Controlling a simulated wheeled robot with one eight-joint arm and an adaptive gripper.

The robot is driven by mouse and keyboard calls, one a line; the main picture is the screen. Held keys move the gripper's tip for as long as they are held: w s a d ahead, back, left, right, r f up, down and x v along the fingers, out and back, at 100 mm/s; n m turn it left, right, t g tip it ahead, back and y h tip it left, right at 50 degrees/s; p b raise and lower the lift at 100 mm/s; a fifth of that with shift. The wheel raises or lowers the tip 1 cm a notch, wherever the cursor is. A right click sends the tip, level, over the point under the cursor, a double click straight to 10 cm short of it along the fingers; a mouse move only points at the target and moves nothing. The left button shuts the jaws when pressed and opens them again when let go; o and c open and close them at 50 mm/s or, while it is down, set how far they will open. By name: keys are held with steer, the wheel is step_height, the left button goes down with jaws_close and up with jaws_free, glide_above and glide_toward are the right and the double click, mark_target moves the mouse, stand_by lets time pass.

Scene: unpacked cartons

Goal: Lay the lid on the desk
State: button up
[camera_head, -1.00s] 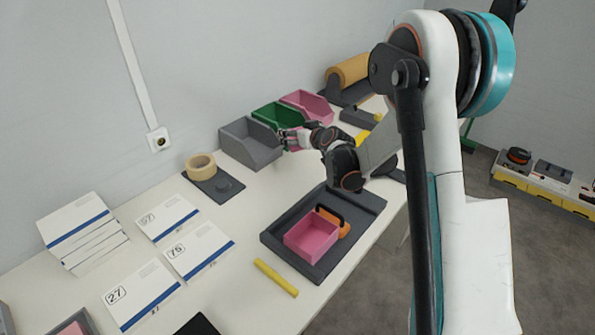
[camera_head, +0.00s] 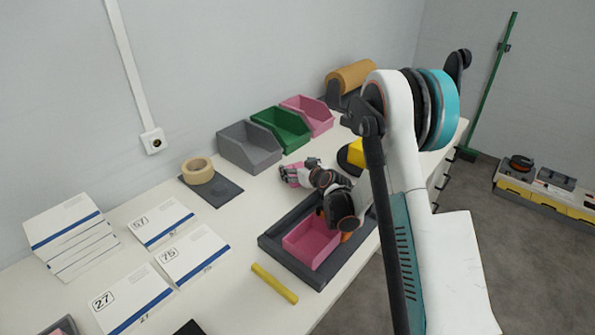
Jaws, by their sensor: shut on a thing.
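An open pink box (camera_head: 311,243) without a lid sits in the dark tray (camera_head: 271,247). My arm covers part of the tray and the orange object behind the box.
Grey (camera_head: 250,148), green (camera_head: 284,130) and pink (camera_head: 309,115) bins line the wall. A tape roll (camera_head: 198,170) on a dark base stands left. A yellow stick (camera_head: 275,284) lies before the tray. Numbered white cartons (camera_head: 168,219) cover the left. Desk between tape and tray is clear.

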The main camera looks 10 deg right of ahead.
steer(key=shift+s+f, duration=0.2)
steer(key=shift+f, duration=0.25)
